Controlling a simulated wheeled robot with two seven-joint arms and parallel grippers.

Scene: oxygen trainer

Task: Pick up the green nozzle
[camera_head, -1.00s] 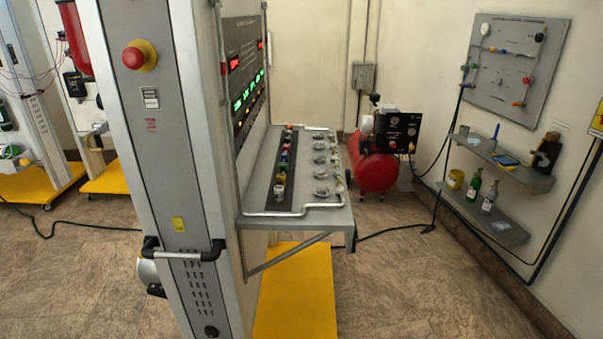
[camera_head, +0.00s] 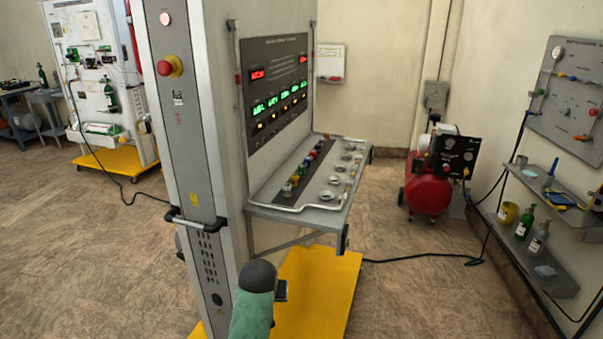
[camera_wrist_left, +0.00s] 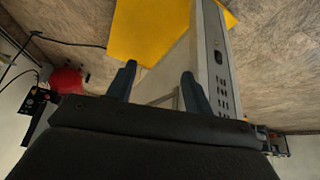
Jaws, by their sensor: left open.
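Small coloured nozzles stand in a row (camera_head: 302,170) on the dark strip of the trainer's grey shelf (camera_head: 325,205). They are too small for me to single out the green one with certainty. My left arm rises from the bottom of the head view, and its gripper (camera_head: 281,290) is partly hidden behind the arm, lower than the shelf and nearer to me. In the left wrist view the left gripper (camera_wrist_left: 159,75) has its two dark fingers apart with nothing held between them. No nozzle shows in that view. My right gripper is not in view.
The trainer's tall grey column (camera_head: 195,150) stands left of the shelf. A metal rail (camera_head: 320,207) runs along the shelf edge. A yellow base (camera_head: 320,285) lies below. A red compressor (camera_head: 427,190) stands behind right. Floor between it and the trainer is mostly clear.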

